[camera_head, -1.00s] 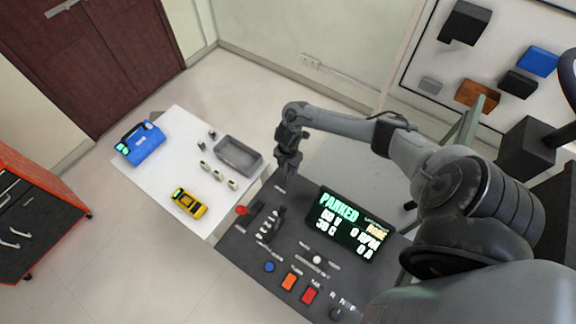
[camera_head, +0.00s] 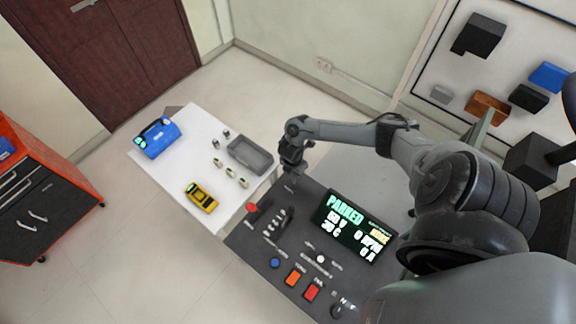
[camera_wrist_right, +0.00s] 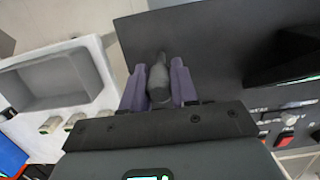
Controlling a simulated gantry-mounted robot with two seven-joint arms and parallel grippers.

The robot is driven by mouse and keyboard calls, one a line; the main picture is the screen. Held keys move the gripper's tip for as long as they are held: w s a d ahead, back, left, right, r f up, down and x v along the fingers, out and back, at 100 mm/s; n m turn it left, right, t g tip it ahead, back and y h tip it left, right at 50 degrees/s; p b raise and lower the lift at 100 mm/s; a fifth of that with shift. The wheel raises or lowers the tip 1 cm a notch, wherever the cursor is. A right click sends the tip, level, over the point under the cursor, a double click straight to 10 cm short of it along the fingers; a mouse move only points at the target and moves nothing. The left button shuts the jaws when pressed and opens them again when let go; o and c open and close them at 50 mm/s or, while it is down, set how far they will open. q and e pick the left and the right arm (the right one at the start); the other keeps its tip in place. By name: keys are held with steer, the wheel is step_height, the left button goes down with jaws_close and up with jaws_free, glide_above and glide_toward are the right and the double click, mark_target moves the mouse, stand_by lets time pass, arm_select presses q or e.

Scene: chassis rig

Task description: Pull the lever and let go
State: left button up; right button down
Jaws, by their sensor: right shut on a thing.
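My right gripper (camera_wrist_right: 158,80) has its purple fingers closed on either side of a dark grey lever (camera_wrist_right: 159,86) in the right wrist view. The lever stands on the dark control panel (camera_wrist_right: 215,45). In the head view my right gripper (camera_head: 290,170) is down at the panel's far corner, and the lever in it is hidden or too small to make out. The dark panel (camera_head: 252,246) carries a lit display (camera_head: 352,226) that reads PARKED. My left gripper is not in view.
The panel also holds a red knob (camera_head: 252,207), a black raised control (camera_head: 287,217), a blue button (camera_head: 275,262) and orange and red switches. A white table (camera_head: 180,165) adjoins it with a grey tray (camera_head: 250,155), a yellow device (camera_head: 201,197) and a blue case (camera_head: 157,137).

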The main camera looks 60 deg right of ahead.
steer(key=shift+w+a+r, duration=0.1)
steer(key=shift+w+a, duration=0.1)
steer(key=shift+a, duration=0.6)
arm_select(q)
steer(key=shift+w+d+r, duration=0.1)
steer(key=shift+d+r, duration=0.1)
